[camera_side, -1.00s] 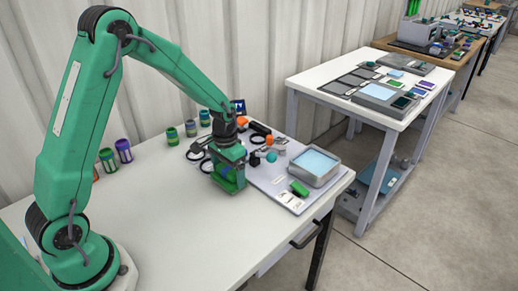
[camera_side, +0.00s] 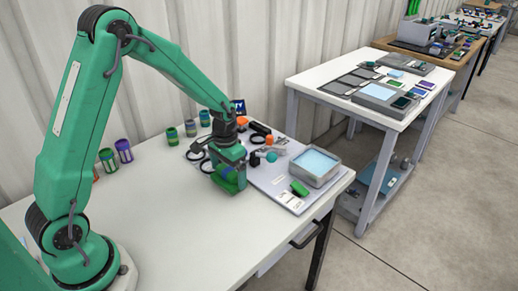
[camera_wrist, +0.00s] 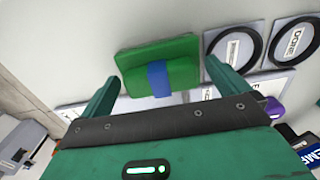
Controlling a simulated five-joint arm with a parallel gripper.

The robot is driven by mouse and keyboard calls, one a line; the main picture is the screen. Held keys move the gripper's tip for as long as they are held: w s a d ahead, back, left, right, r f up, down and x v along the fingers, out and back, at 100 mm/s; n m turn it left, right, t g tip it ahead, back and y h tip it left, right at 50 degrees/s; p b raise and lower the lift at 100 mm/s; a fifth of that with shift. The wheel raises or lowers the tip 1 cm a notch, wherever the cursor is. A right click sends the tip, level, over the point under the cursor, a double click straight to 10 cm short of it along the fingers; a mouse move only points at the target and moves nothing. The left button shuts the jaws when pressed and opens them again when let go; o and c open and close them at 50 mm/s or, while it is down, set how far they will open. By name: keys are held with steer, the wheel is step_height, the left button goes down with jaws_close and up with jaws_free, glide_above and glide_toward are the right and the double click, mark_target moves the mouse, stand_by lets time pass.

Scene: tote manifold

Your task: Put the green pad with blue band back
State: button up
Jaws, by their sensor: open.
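The green pad (camera_wrist: 180,48) with a blue band (camera_wrist: 158,80) across its near edge shows in the wrist view, ahead of my gripper (camera_wrist: 165,76). The fingers are wide open, one to each side of the pad's near end, with gaps between them and the pad. In the side view my gripper (camera_side: 228,168) is low over the white table, left of the grey board, with the pad partly hidden at its fingers. I cannot tell whether the pad touches the fingers there.
The grey board (camera_side: 268,186) carries a metal tray (camera_side: 318,178) with a light-blue inside, a green block (camera_side: 299,188) and a teal ball (camera_side: 271,157). Black rings (camera_wrist: 236,46) on labelled cards lie right of the pad. Several banded cups (camera_side: 124,151) stand along the wall. The table's front is clear.

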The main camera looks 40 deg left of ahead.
mark_target(228, 170)
step_height(228, 170, up, 12)
stand_by(0.6)
steer(key=shift+f, duration=0.1)
stand_by(0.4)
steer(key=s+d+r+t, duration=0.2)
steer(key=s+r, duration=0.3)
steer(key=s, duration=0.5)
steer(key=s+d+r+t, duration=0.3)
steer(key=s+r, duration=0.2)
steer(key=s, duration=0.5)
steer(key=shift+r+t, duration=0.3)
steer(key=shift+s, duration=0.1)
stand_by(0.6)
